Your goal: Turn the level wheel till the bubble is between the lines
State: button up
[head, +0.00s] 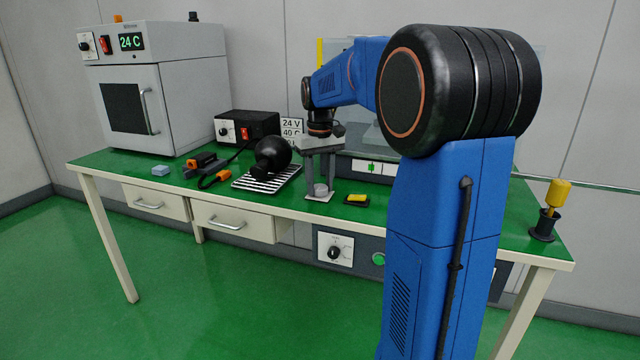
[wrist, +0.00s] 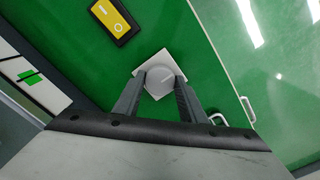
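The level wheel is a small grey round knob (head: 320,190) on a square white plate (head: 313,198) at the bench's front edge. In the wrist view the knob (wrist: 160,82) lies between my fingertips. My gripper (head: 320,181) points straight down over it, its two fingers apart, one on each side. I see no clear contact between the fingers and the knob. A white panel (head: 391,170) with a small green window (head: 372,167), likely the level, stands behind; its green patch (wrist: 29,76) shows at left in the wrist view. The bubble and lines are too small to read.
A black block with a yellow rocker switch (head: 357,199) sits right of the plate. A black ball-shaped device (head: 272,157) on a striped board (head: 266,180) stands to the left. A yellow-topped plunger (head: 552,205) is at far right. My arm hides the bench's middle right.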

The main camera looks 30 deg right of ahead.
jog(key=c, duration=0.5)
jog(key=shift+o, duration=0.3)
jog(key=shift+m, duration=0.4)
jog(key=m, duration=0.5)
jog(key=shift+m, duration=0.3)
jog(key=m, duration=0.4)
jog(key=shift+m, duration=2.1)
jog(key=o, duration=1.1)
jog(key=shift+c, duration=0.2)
